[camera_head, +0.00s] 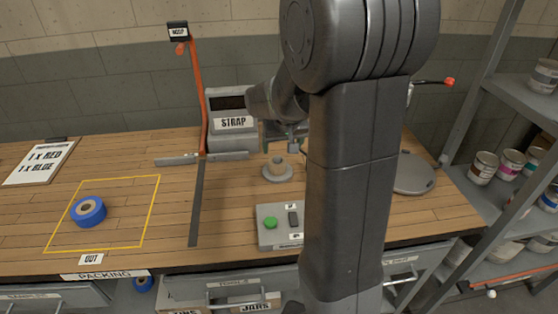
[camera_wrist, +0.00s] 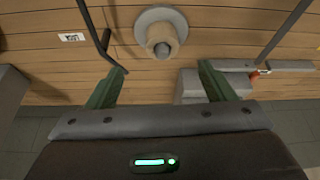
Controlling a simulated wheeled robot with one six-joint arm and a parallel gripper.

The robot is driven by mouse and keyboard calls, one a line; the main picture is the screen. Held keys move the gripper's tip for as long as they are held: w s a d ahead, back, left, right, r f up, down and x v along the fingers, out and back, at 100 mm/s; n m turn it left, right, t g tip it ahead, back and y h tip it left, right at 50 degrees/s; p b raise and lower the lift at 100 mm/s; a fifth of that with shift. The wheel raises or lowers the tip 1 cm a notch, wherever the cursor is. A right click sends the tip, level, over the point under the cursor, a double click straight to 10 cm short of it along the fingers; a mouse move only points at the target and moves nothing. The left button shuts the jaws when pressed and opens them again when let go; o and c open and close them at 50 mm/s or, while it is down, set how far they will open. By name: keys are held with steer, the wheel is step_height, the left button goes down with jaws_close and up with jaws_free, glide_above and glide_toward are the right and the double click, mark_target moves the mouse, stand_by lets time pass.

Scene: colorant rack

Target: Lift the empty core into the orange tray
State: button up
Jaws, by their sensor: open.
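The empty core (camera_head: 278,163) looks like a small beige cylinder. It stands upright on a round grey base (camera_head: 278,176) on the bench, in front of the STRAP machine. In the wrist view the core (camera_wrist: 163,42) is near the top middle, on the round base (camera_wrist: 148,17). My gripper (camera_wrist: 160,78) is open and empty, its green fingertips apart and pointing toward the core without touching it. In the head view my gripper (camera_head: 291,143) is just above and behind the core, partly hidden by my arm. I cannot make out an orange tray in either view.
A blue tape roll (camera_head: 88,211) lies inside a yellow outline at the left. An orange upright lever (camera_head: 197,100) stands beside the STRAP machine (camera_head: 232,122). A button box (camera_head: 282,226) sits at the front edge. Shelves with cans (camera_head: 483,168) stand at the right.

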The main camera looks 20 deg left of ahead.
mark_target(278, 158)
steer(key=x, duration=0.6)
steer(key=shift+w+a+f, duration=0.1)
steer(key=shift+w+f, duration=0.05)
steer(key=shift+f, duration=0.2)
steer(key=shift+w+a+f+p, duration=0.25)
steer(key=shift+w+a+f, duration=0.05)
steer(key=shift+f, duration=0.25)
steer(key=shift+w+a+f+p, duration=0.2)
steer(key=shift+w+a+f, duration=0.05)
steer(key=shift+f, duration=0.25)
steer(key=shift+w+a+f+p, duration=0.25)
steer(key=shift+w+a+f, duration=0.05)
steer(key=shift+f, duration=0.25)
steer(key=shift+w+a+f, duration=0.15)
steer(key=shift+w+f, duration=0.05)
steer(key=shift+f, duration=0.45)
steer(key=c, duration=1)
steer(key=shift+c, duration=0.2)
